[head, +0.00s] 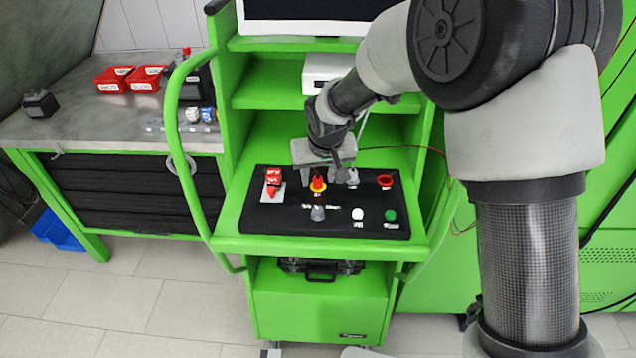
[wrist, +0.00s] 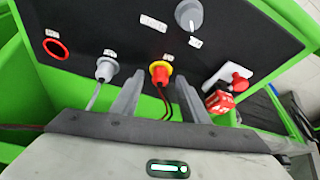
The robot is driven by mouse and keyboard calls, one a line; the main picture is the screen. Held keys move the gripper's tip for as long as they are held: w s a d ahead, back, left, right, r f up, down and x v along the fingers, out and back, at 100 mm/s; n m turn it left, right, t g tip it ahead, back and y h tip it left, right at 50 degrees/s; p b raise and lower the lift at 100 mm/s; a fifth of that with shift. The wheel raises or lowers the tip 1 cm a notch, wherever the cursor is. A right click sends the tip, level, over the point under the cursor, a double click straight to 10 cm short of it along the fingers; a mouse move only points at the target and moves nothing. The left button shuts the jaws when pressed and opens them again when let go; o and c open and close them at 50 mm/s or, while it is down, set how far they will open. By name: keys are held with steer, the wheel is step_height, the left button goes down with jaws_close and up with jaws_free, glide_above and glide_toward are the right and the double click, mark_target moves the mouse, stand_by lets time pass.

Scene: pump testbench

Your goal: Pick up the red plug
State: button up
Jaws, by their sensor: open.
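The red plug (head: 318,184) sits in a yellow-ringed socket on the black panel. In the wrist view the red plug (wrist: 160,74) stands in its yellow ring, with dark red cables running from it toward me. My gripper (head: 319,177) is over the panel, pointing down at the plug. In the wrist view my gripper (wrist: 158,80) is open, with one finger on each side of the plug and visible gaps between. Nothing is held. How far the fingertips are above the panel is hard to tell.
A grey plug (wrist: 106,69) with a cable is beside one finger. An empty red-ringed socket (wrist: 56,48) lies beyond it. On the other side is a red switch with a red lock (wrist: 219,101). A grey knob (head: 318,213) and white and green buttons (head: 389,215) sit nearer the front.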

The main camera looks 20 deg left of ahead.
mark_target(319, 180)
steer(key=shift+c, duration=0.5)
steer(key=c, duration=0.9)
steer(key=shift+r, duration=0.1)
step_height(319, 180, up, 10)
steer(key=shift+f, duration=0.1)
